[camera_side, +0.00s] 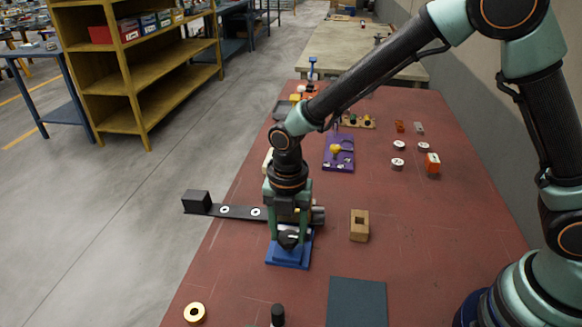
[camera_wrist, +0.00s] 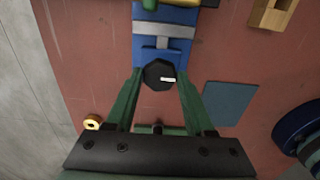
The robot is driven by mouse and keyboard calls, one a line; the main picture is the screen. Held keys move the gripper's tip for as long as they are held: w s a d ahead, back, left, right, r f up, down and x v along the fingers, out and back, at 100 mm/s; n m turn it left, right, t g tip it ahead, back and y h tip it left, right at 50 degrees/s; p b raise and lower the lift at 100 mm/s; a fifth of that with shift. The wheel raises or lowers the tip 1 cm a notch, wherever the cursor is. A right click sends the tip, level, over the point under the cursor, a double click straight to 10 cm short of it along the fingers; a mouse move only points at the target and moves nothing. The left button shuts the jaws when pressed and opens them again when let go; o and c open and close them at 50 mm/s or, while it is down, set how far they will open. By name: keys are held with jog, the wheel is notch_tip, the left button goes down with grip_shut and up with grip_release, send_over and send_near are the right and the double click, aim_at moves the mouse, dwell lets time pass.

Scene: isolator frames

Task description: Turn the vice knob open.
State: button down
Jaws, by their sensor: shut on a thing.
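The vice (camera_side: 288,257) is blue and stands on the red table beneath my gripper. In the wrist view the blue vice (camera_wrist: 147,53) shows a pale grey bar across it. Its knob (camera_wrist: 157,70) is black and many-sided, with a small white mark pointing to the right. My gripper (camera_wrist: 160,77) points down with its two green fingers on either side of the knob and is shut on it. In the side view my gripper (camera_side: 290,232) partly hides the knob (camera_side: 289,241).
A wooden block with a square hole (camera_side: 360,232) stands right of the vice. A black bar with a block (camera_side: 230,211) juts over the left table edge. A dark mat (camera_side: 357,302), brass ring (camera_side: 195,313) and black peg (camera_side: 278,314) lie nearer. A purple fixture (camera_side: 338,158) stands behind.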

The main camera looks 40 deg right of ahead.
aim_at(288, 236)
jog(key=shift+r, duration=0.1)
dwell(0.3)
jog(key=shift+c, duration=1.3)
grip_release()
notch_tip(288, 236, up, 12)
jog(key=s+d+r+m+t, duration=0.2)
jog(key=s+d+r+m, duration=0.1)
jog(key=d+m, duration=0.6)
jog(key=s+d+r+m+t, duration=0.3)
jog(key=s+d+m, duration=0.3)
jog(key=m, duration=1.2)
jog(key=d+r, duration=0.1)
jog(key=d, duration=0.3)
jog(key=shift+r+t, duration=0.2)
jog(key=shift+t, duration=0.1)
